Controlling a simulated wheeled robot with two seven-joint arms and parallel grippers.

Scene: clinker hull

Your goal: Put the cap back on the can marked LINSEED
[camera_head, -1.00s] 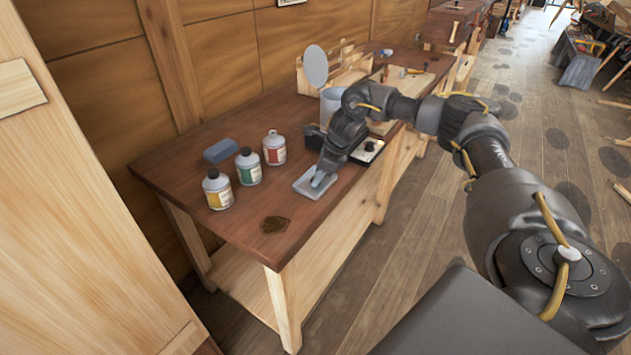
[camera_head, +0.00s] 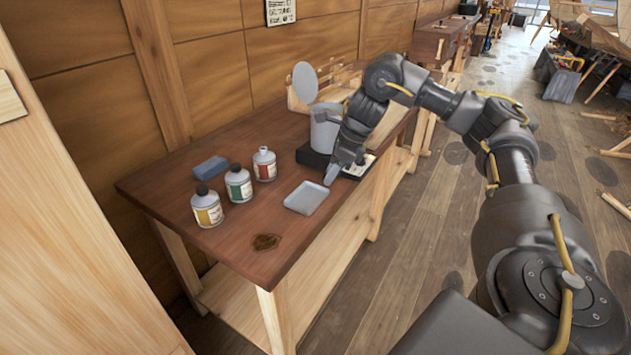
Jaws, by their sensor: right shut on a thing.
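Three small cans stand in a row on the bench: one with a yellow label (camera_head: 207,208) and a dark cap, one with a green label (camera_head: 239,185) and a dark cap, and one with a red label (camera_head: 265,166) and a bare pale neck. The lettering is too small to read. My right gripper (camera_head: 331,176) is shut just above the far right edge of a shallow grey tray (camera_head: 306,198). What it grips is hidden by the fingers; no loose cap shows elsewhere. The tray looks empty. My left gripper is out of view.
A blue block (camera_head: 210,167) lies behind the cans. A dark stain (camera_head: 266,242) marks the bench top (camera_head: 178,183) near its front corner. A grey container (camera_head: 324,130) with a raised round lid (camera_head: 305,82) stands beyond my gripper. The bench between tray and cans is clear.

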